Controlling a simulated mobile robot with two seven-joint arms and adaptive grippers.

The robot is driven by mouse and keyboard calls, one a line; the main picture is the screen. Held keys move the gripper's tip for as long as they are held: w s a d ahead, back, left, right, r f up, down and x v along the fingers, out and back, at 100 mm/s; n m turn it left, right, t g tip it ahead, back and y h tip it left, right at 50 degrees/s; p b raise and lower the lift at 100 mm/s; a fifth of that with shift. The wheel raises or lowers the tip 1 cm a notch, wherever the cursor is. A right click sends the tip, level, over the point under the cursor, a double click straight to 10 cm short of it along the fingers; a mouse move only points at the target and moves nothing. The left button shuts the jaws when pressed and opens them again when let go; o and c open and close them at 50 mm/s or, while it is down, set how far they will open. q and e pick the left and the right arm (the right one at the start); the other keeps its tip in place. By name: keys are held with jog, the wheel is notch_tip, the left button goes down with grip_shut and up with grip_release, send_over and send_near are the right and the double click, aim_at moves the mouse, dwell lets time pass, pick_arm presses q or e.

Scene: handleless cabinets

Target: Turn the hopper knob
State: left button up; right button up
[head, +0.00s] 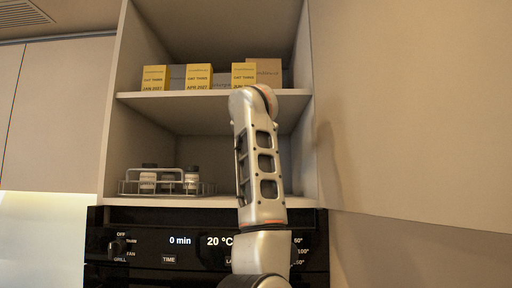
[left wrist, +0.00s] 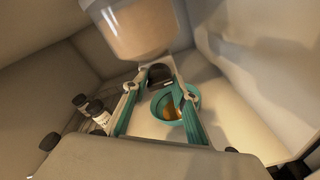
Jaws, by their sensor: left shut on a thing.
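In the left wrist view, a hopper (left wrist: 138,28) with a clear body and tan contents hangs at the top. A dark round knob (left wrist: 160,73) sits below it, between the tips of my left gripper (left wrist: 161,82). The gripper's teal fingers are shut on the knob from both sides. A teal bowl (left wrist: 157,105) with some orange-brown contents shows between the fingers, beyond them. The hopper and knob are not visible in the head view, where one of my arms rises in front of the shelves and its gripper is hidden. My right gripper is not seen.
In the head view, several yellow boxes (head: 198,77) stand on the upper shelf. A wire rack (head: 128,187) with jars is on the lower shelf, above a black oven panel (head: 150,258). A large plain cabinet panel (head: 420,110) is close on the right.

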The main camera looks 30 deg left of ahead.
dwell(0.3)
pick_arm(q)
jog(key=o, duration=0.8)
jog(key=shift+a, duration=0.1)
jog(key=v, duration=1.2)
